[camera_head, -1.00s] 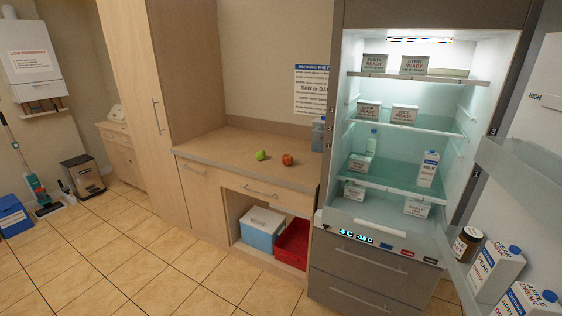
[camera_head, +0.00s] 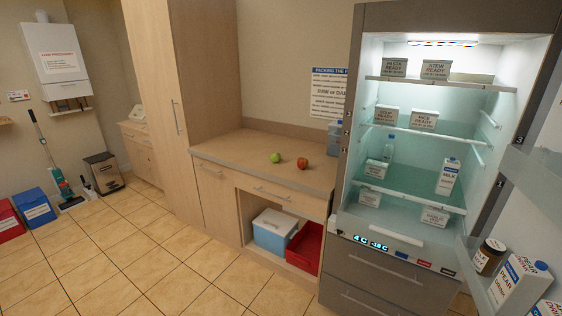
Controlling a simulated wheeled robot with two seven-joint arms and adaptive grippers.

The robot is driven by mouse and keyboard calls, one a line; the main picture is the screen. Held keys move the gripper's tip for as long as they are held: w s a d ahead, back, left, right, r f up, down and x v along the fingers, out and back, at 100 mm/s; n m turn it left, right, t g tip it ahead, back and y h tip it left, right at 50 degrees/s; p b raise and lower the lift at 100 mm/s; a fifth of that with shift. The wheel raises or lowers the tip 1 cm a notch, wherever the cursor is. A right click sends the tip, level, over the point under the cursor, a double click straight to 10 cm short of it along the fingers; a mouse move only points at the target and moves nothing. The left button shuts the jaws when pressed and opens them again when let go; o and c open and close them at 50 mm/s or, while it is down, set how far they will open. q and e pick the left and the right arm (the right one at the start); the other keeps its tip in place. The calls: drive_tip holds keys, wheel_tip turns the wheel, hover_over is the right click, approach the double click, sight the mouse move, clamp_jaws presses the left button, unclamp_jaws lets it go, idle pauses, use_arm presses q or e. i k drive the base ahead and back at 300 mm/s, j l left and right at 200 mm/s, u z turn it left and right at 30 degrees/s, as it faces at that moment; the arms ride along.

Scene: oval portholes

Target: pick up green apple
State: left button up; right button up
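The green apple (camera_head: 275,158) sits on the wooden counter (camera_head: 228,150), towards its front right part. A red apple (camera_head: 302,163) stands just to its right, with a small gap between them. Both look free of anything on top. Neither of my grippers shows in the head view, so their state cannot be seen.
An open, lit fridge (camera_head: 343,200) stands right of the counter, its door (camera_head: 530,200) swung out at the far right. A tall cabinet (camera_head: 178,110) is left of the counter. Below the counter are a blue-and-white cooler (camera_head: 273,232) and a red bin (camera_head: 305,248). Tiled floor in front is clear.

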sight(276, 157)
drive_tip(key=i+j, duration=0.35)
drive_tip(key=i, duration=0.15)
drive_tip(key=i+j, duration=0.3)
drive_tip(key=i, duration=0.2)
drive_tip(key=i+j+u, duration=0.1)
drive_tip(key=i+j, duration=0.25)
drive_tip(key=i, duration=0.15)
